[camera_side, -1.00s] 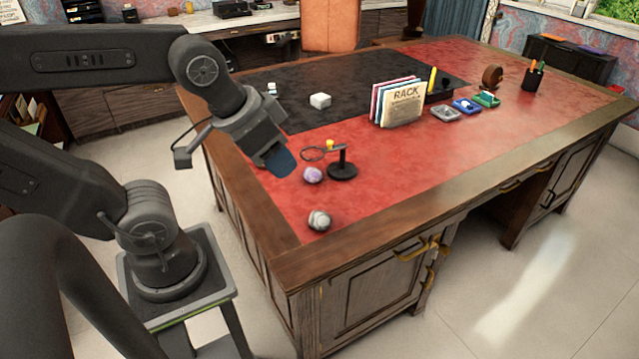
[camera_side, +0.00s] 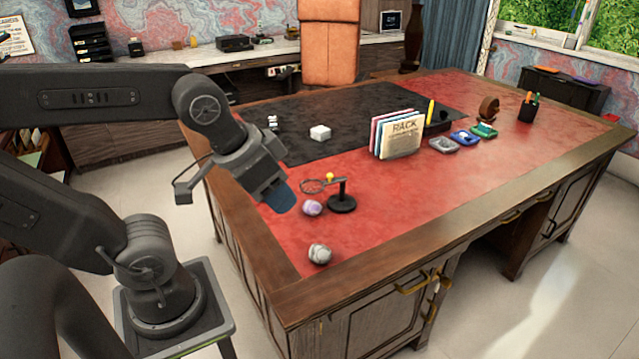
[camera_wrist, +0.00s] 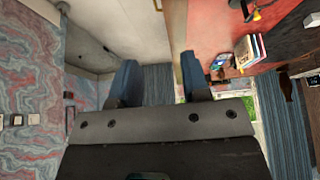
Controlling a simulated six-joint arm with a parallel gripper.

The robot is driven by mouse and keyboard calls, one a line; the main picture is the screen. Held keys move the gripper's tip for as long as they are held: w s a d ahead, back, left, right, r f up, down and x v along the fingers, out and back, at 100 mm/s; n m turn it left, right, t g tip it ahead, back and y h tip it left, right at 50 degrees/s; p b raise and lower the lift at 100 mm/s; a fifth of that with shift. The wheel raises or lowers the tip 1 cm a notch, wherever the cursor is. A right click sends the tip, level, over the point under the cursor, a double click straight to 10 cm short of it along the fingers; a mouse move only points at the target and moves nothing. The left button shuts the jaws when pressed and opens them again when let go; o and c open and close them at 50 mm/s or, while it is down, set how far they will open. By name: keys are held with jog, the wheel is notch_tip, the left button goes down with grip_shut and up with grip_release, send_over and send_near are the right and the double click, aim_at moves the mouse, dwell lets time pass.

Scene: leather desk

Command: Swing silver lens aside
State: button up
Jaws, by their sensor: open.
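A round lens (camera_side: 314,186) in a thin ring reaches out to the left from a short black stand (camera_side: 342,197) on the red leather. A small yellow knob (camera_side: 330,176) sits by the ring's right end. The ring looks dark from here; a silver tint cannot be told. My gripper (camera_side: 279,197) hangs to the left of the lens near the desk's left edge, apart from it and empty. In the wrist view my gripper (camera_wrist: 158,82) shows two blue fingers spread wide with nothing between them. Part of the stand (camera_wrist: 252,14) shows at the top right there.
A purple-grey ball (camera_side: 312,208) lies just below the lens, and a grey patterned ball (camera_side: 320,253) lies nearer the front edge. The red leather right of the stand is clear.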

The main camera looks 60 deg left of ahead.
jog(key=shift+o, duration=0.3)
jog(key=n+g, duration=0.2)
jog(key=g, duration=0.4)
send_over(330, 174)
notch_tip(330, 174, down, 8)
notch_tip(330, 174, down, 14)
jog(key=shift+d+r, duration=0.1)
jog(key=shift+r, duration=0.1)
jog(key=shift+c, duration=0.4)
grip_shut()
